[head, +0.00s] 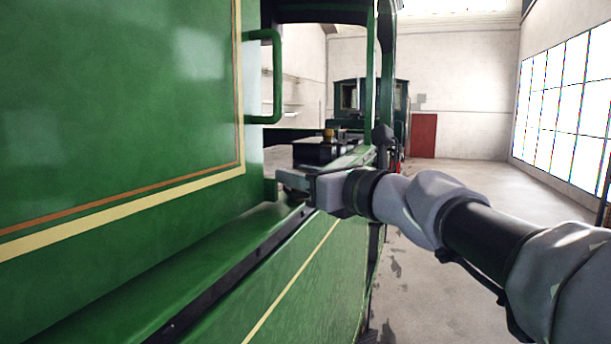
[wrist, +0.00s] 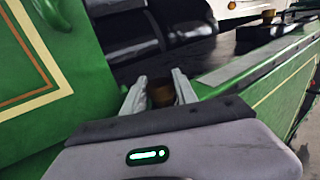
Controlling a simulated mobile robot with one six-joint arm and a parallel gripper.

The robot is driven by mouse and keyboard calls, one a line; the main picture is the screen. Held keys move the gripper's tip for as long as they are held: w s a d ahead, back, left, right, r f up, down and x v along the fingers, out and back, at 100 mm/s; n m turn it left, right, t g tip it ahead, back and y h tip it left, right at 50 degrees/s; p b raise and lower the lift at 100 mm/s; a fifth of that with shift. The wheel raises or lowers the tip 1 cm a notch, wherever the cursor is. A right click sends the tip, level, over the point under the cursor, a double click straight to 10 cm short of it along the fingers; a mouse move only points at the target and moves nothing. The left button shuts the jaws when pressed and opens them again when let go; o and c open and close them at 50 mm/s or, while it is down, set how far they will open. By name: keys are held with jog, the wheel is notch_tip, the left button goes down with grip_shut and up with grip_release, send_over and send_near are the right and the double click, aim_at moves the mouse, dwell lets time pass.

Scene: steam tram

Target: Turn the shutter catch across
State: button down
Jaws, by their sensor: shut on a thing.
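My gripper (wrist: 160,92) is shut on a small brown round knob (wrist: 161,95) at the edge of the green tram body, with a pale finger on each side of it. The knob may be the shutter catch, but its lower part and any plate or pivot under it are hidden by my gripper. In the head view my gripper (head: 287,179) reaches in from the right over the green side wall. The knob cannot be made out there, and the turn of the catch cannot be told.
A large green panel (head: 120,110) with a green handle (head: 273,77) stands close on the left. A dark box (head: 318,152) with a brass-brown knob (head: 328,134) lies beyond my gripper. A green ledge (head: 215,250) runs below. Open floor (head: 455,215) lies right.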

jog(key=shift+n+g+y, duration=0.3)
jog(key=shift+y, duration=0.1)
jog(key=n+g+y+p, duration=0.1)
jog(key=n+g+y, duration=0.2)
jog(key=g, duration=0.1)
jog(key=shift+w+r, duration=0.1)
jog(key=shift+n+g+y+p, duration=0.8)
jog(key=shift+n+g+p, duration=0.7)
jog(key=shift+g, duration=0.8)
jog(key=shift+n+g, duration=0.3)
jog(key=c, duration=1.3)
grip_release()
jog(key=shift+o, duration=0.2)
